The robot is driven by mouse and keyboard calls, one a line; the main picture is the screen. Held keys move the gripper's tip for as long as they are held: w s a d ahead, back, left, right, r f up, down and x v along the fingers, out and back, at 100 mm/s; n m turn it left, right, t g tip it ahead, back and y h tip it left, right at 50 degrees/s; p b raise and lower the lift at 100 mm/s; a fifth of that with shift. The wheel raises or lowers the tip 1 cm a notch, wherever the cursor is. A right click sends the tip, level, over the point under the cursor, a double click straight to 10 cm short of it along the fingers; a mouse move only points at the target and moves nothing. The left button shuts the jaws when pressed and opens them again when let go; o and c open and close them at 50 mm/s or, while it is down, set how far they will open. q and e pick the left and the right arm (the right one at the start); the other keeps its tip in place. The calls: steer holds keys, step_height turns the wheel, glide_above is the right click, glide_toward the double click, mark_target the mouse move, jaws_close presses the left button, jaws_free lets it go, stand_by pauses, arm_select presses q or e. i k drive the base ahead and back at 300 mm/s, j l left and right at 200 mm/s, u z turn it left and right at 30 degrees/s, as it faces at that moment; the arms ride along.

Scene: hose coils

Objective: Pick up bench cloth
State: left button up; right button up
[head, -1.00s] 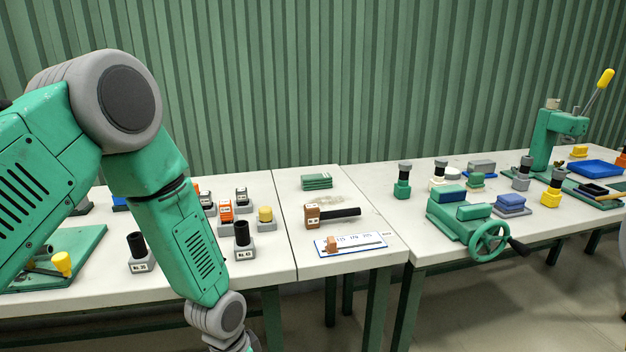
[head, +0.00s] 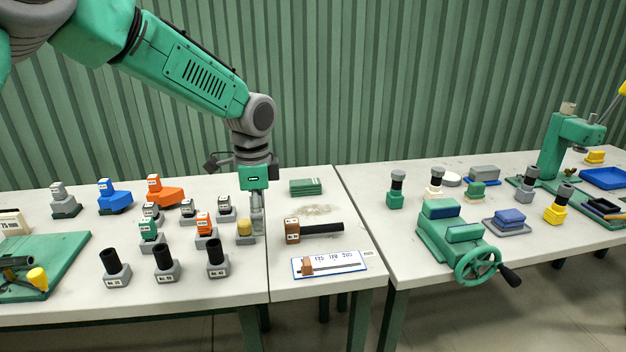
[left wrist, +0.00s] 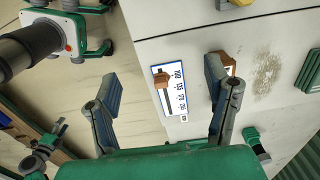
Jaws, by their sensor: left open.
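The bench cloth looks to be the green folded stack (head: 305,187) lying flat at the back of the middle table. Its edge also shows at the right edge of the left wrist view (left wrist: 312,70). My left gripper (head: 257,222) hangs fingers down above the table, left of the cloth and apart from it. In the left wrist view my left gripper (left wrist: 158,80) has its fingers spread wide with nothing held between them. My right gripper is not in view.
A mallet (head: 318,228) and a white gauge card (head: 345,264) lie in front of the cloth. A yellow-topped block (head: 244,231) stands close to my left gripper, with several stamps and holders to its left. A green vise (head: 455,235) stands on the right table.

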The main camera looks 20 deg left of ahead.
mark_target(305, 186)
steer(key=i, duration=1.25)
